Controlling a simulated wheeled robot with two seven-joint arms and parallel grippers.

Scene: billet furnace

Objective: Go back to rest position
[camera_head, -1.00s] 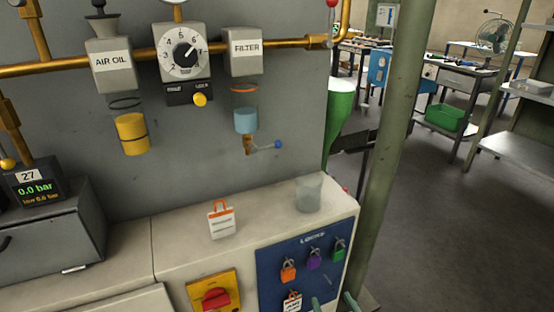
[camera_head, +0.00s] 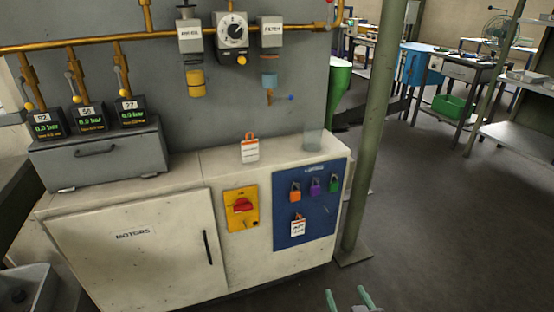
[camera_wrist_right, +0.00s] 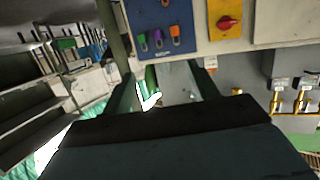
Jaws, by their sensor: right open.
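My right gripper (camera_head: 348,297) shows at the bottom edge of the head view, with two green fingertips apart and nothing seen between them. In the right wrist view (camera_wrist_right: 165,90) its fingers are spread, and the cabinet front lies beyond them. It is in front of the white cabinet (camera_head: 135,262), apart from it. My left gripper is not in view.
The blue lock panel (camera_head: 316,222) holds several padlocks, one with a tag. Beside it is the yellow switch with a red knob (camera_head: 242,205). A tagged padlock (camera_head: 250,150) and a clear cup (camera_head: 313,140) stand on top.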

